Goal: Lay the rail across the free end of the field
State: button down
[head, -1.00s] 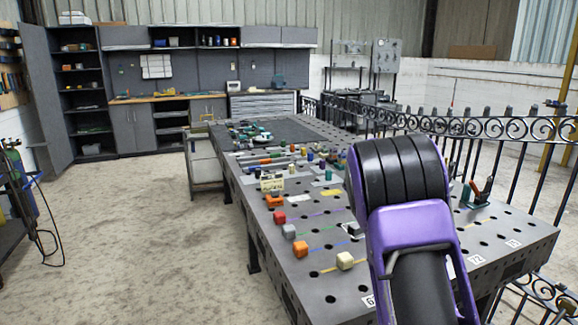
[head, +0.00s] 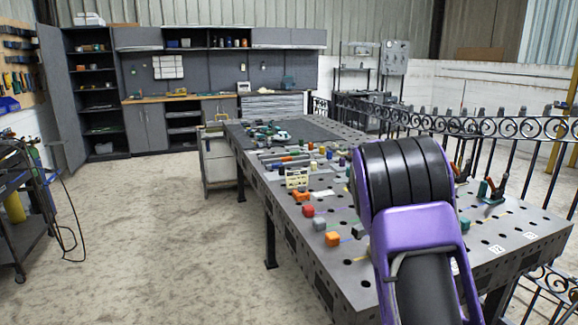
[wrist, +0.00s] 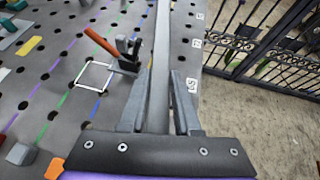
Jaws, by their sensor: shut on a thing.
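In the wrist view a long, straight grey rail (wrist: 162,45) runs from between the fingers of my gripper (wrist: 162,80) to the top edge. The fingers are shut on it, one on each side. The table's coloured lines lie left of the rail: purple, blue and green (wrist: 45,130). A white square outline (wrist: 80,86) is marked among them. Which part counts as the field's free end I cannot tell. In the head view my arm hides my gripper, the rail and part of the table (head: 330,262).
A clamp with an orange handle (wrist: 101,42) stands close left of the rail. Red (head: 308,210), grey (head: 319,224) and orange (head: 332,239) blocks sit along the table's left edge. A scrollwork fence (head: 500,126) stands beyond the table. Open floor (head: 150,240) lies left.

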jog(key=s+a+f+n+t+y, duration=0.2)
jog(key=s+a+f+n+y, duration=0.1)
jog(key=s+a, duration=0.6)
jog(key=s+a+f+n+t+y, duration=0.2)
jog(key=s+a+n, duration=0.3)
jog(key=s+a, duration=0.4)
jog(key=shift+s+a+f+t+y, duration=0.25)
jog(key=shift+a+f+t+y, duration=0.15)
jog(key=shift+a+t+y, duration=0.6)
